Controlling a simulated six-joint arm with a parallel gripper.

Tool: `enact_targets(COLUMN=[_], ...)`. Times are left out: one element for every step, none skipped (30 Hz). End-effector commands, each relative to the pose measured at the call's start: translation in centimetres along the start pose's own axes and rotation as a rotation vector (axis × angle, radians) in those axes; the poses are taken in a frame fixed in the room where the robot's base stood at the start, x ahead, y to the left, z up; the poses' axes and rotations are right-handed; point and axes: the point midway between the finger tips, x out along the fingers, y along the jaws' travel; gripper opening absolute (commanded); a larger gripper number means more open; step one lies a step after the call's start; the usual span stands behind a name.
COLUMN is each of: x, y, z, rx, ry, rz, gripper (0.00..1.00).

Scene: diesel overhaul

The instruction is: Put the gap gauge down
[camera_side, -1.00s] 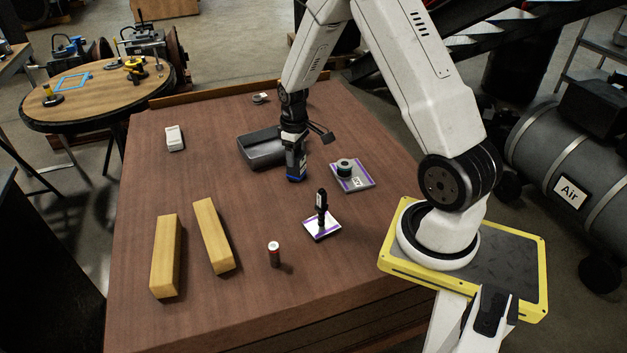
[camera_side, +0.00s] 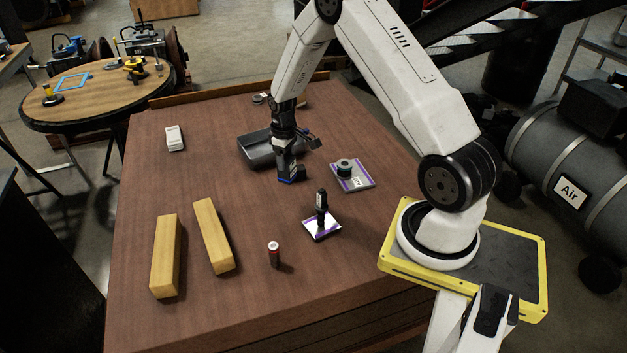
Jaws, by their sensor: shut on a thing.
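My gripper (camera_side: 290,177) points down over the middle of the brown bench, just in front of the dark grey tray. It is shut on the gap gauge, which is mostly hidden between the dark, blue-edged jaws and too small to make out. The fingertips are close to the bench top; I cannot tell whether the gauge touches it.
The tray (camera_side: 257,152) is just behind my gripper. A pad with a round dark part (camera_side: 345,168) lies right; a white pad with an upright black item (camera_side: 322,208) lies nearer.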

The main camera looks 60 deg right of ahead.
Motion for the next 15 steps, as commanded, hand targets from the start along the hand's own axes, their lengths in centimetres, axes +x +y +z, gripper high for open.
enact_targets(x=[0.3,0.4,0.6,0.7,0.9,1.1,1.2,1.3,1.5,1.6,1.8,2.0,2.1,2.4,2.8], y=[0.2,0.4,0.5,0.7,0.8,0.9,1.1,1.2,1.3,1.5,1.6,1.7,1.8,1.9,2.0], z=[-0.6,-0.9,-1.3,-1.6,-1.9,-2.2,-2.5,-2.8,-3.1,-3.5,-3.7,-4.1,-4.3,-4.5,-4.8], rx=[0.0,0.0,0.0,0.0,0.0,0.0,0.0,0.0,0.0,0.0,0.0,0.0,0.0,0.0,0.0], ry=[0.002,0.002,0.001,0.001,0.002,0.002,0.002,0.002,0.001,0.002,0.002,0.002,0.001,0.0,0.0], rz=[0.001,0.001,0.001,0.001,0.001,0.001,0.001,0.001,0.0,0.001,0.001,0.001,0.001,0.0,0.0], gripper=[0.0,0.0,0.0,0.0,0.0,0.0,0.0,0.0,0.0,0.0,0.0,0.0,0.0,0.0,0.0])
